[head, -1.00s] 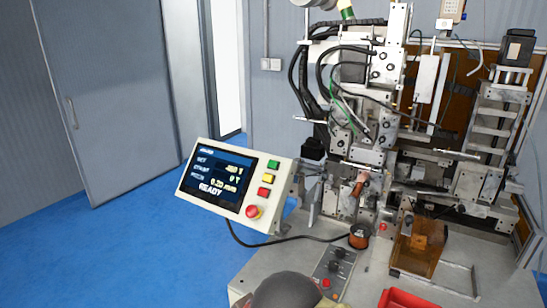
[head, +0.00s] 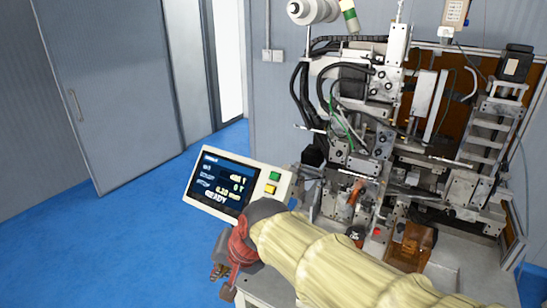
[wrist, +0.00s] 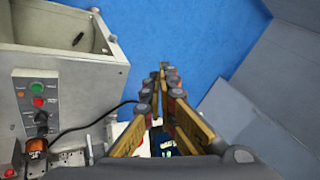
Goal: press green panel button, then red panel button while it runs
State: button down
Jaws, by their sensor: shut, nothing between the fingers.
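The tilted control panel (head: 205,200) stands left of the machine in the head view. Its screen (head: 221,188) reads READY. The green button (head: 274,176) and the yellow button (head: 270,188) show on its right side. The red buttons below them are hidden behind my arm. My gripper (head: 224,284) is in front of the panel's lower edge, pointing down, apart from the green button. In the wrist view its fingers (wrist: 163,76) meet at the tips, shut and empty. Parts of what appears to be the panel show between and beside the fingers there.
The coil winder (head: 385,140) fills the right. A smaller control plate (wrist: 38,98) on its base carries a green and a red button of its own. A black cable (wrist: 95,122) runs across in the wrist view. Blue floor (head: 110,235) is clear on the left.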

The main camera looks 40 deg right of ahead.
aim_at(274, 176)
jog(key=w+d+r+m+t+p, duration=0.1)
jog(key=w+d+r+m+p, duration=0.75)
jog(key=w+m+p, duration=0.2)
jog(key=w+d+r+m+h+p, duration=0.1)
jog(key=w+d+r+m+p, duration=0.1)
jog(key=d+m+p, duration=0.3)
jog(key=w+d+r+m+p, duration=0.2)
jog(key=d+m+p, duration=0.3)
jog(key=d, duration=0.3)
jog(key=shift+w+d+m+t+h+p, duration=0.15)
jog(key=shift+w+m+t+h+p, duration=0.25)
jog(key=shift+p, duration=0.25)
jog(key=shift+r, duration=0.1)
jog(key=shift+w+d+f+b, duration=0.4)
jog(key=shift+d+f+b, duration=0.55)
jog(key=shift+d, duration=0.1)
jog(key=shift+w+d+f+b, duration=0.35)
jog(key=shift+d+f+b, duration=0.6)
jog(key=shift+d, duration=0.1)
jog(key=shift+w+d+f+b, duration=0.4)
jog(key=shift+d+f+b, duration=0.55)
jog(key=shift+d, duration=0.1)
jog(key=shift+d+f, duration=0.1)
jog(key=shift+f, duration=0.05)
jog(key=shift+w+d+f, duration=0.1)
jog(key=shift+d, duration=0.1)
